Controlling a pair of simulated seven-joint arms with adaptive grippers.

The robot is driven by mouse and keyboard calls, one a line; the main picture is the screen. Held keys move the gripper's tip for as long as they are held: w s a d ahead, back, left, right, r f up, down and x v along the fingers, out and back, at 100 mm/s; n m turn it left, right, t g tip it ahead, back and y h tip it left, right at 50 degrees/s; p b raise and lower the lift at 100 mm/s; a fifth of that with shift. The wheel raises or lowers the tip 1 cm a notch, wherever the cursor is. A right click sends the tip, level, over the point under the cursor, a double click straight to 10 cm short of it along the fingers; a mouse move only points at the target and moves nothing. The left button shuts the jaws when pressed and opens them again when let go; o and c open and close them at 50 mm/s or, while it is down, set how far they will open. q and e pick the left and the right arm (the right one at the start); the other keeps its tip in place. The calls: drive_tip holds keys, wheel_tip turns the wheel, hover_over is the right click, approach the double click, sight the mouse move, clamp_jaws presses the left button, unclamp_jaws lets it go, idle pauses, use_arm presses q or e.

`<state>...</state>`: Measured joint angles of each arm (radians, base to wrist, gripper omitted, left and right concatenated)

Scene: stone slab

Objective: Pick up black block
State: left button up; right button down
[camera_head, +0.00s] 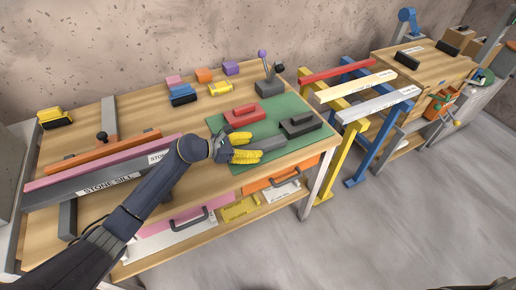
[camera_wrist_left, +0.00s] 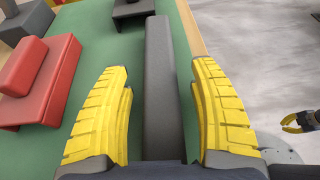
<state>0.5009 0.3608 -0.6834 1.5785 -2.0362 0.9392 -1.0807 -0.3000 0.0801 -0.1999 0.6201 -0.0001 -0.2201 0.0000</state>
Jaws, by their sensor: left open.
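My left gripper (camera_head: 246,148) is open over the front of the green mat. Its yellow fingers (camera_wrist_left: 160,115) stand on either side of a long dark grey bar (camera_wrist_left: 160,70), with gaps on both sides. In the head view the bar (camera_head: 271,143) sticks out past the fingertips. A black block with a raised top (camera_head: 300,124) sits on the mat farther right; it shows partly at the top of the wrist view (camera_wrist_left: 133,10). I cannot tell which of these dark pieces is the black block. Part of my right gripper (camera_wrist_left: 296,123) shows small at the wrist view's right edge.
A red block (camera_head: 244,114) lies on the green mat (camera_head: 222,124), left of the bar in the wrist view. A dark base with upright levers (camera_head: 270,86) stands behind. Pink, orange, purple, blue and yellow blocks lie at the back. The table's front edge is close by.

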use_arm(q)
drive_tip(key=shift+w+d+f, duration=0.1)
drive_tip(key=shift+d, duration=0.1)
drive_tip(key=c, duration=1.1)
